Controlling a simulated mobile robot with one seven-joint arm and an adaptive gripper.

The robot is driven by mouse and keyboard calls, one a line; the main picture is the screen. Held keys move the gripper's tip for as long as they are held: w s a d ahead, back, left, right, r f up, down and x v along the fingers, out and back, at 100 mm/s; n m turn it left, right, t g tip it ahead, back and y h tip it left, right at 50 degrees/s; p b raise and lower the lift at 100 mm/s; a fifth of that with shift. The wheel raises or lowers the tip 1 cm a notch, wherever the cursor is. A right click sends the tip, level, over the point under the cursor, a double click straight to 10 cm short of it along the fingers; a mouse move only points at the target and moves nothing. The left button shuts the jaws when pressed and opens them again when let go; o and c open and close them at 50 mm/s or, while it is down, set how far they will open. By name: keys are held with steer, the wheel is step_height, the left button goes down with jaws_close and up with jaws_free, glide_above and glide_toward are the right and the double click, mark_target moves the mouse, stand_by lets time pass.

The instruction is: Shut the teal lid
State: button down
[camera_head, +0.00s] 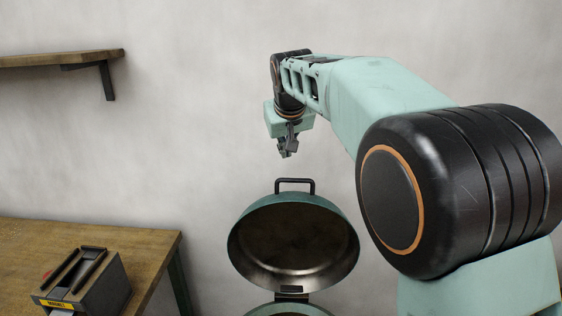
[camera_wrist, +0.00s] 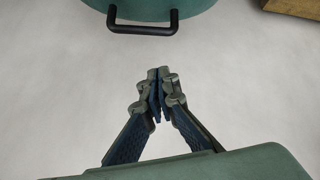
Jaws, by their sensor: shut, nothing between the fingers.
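The teal lid (camera_head: 293,240) stands open, tilted up, in the head view, with its dark inner side facing me. Its black handle (camera_head: 295,182) is at the top edge. A hinge (camera_head: 291,290) joins it to a teal-rimmed base (camera_head: 290,309), mostly cut off at the bottom. My gripper (camera_head: 288,152) is above the handle, apart from it, pointing down. In the wrist view, my gripper (camera_wrist: 159,72) is shut and empty. The handle (camera_wrist: 143,27) and part of the lid's outer side (camera_wrist: 140,8) show beyond the fingertips, not touching them.
A wooden table (camera_head: 90,236) at the left holds a dark box-like device (camera_head: 85,283) with a yellow label. A wooden shelf (camera_head: 60,58) is on the wall at upper left. The wall is behind the lid. A brown wooden edge (camera_wrist: 295,8) shows in the wrist view.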

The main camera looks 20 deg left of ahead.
steer(key=shift+y, duration=0.4)
steer(key=w+a+f, duration=0.1)
steer(key=f, duration=0.1)
steer(key=a+f+p, duration=0.1)
steer(key=f, duration=0.2)
steer(key=w+a+f+p, duration=0.1)
steer(key=a+f, duration=0.1)
steer(key=shift+w+f, duration=0.3)
steer(key=shift+w, duration=0.05)
steer(key=shift+s+d+f, duration=0.25)
steer(key=shift+s+d, duration=0.05)
steer(key=shift+s, duration=0.05)
steer(key=shift+s+f+b, duration=0.15)
steer(key=shift+b, duration=0.2)
